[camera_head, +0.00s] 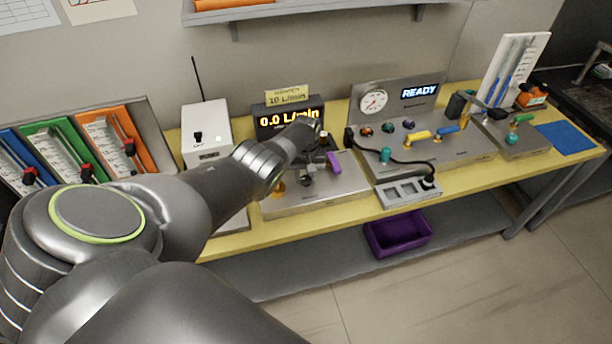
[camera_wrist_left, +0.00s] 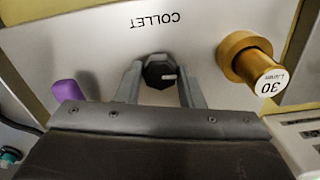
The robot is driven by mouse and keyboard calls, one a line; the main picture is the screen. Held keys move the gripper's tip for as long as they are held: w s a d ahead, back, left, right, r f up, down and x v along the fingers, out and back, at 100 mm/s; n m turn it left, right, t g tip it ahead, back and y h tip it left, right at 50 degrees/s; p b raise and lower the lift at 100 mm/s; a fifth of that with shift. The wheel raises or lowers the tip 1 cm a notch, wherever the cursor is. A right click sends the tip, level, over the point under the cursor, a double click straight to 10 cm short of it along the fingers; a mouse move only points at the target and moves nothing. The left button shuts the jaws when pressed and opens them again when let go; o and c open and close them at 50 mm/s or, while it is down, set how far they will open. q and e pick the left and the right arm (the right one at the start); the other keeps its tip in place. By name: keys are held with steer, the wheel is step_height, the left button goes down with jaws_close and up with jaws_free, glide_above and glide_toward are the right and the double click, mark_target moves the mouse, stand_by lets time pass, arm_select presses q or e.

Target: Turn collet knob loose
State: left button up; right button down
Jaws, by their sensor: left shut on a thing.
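The collet knob (camera_wrist_left: 158,72) is a dark, faceted knob with a pale mark, on a metal panel under the label "COLLET", which reads upside down in the left wrist view. My left gripper (camera_wrist_left: 160,84) has its two grey fingers on either side of the knob and is shut on it. In the head view my left gripper (camera_head: 308,174) is over the metal unit (camera_head: 330,196) below the flow display, and the arm hides part of the unit. My right gripper is in neither view.
A brass cylinder marked 30 (camera_wrist_left: 252,64) stands beside the knob. A purple handle (camera_head: 333,163) is on the other side. The display (camera_head: 288,120) reads 0.0 L/min. A gauge panel (camera_head: 395,100) showing READY stands to the right. A purple bin (camera_head: 398,243) sits on the lower shelf.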

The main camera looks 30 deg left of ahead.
mark_target(306, 178)
arm_select(q)
steer(key=o, duration=1)
steer(key=shift+r, duration=0.1)
steer(key=shift+w+r+p, duration=0.1)
steer(key=shift+r+p, duration=0.35)
steer(key=shift+r, duration=0.15)
step_height(306, 178, up, 5)
steer(key=shift+r+p, duration=0.1)
steer(key=shift+p, duration=1.15)
step_height(306, 178, up, 11)
steer(key=shift+b, duration=0.45)
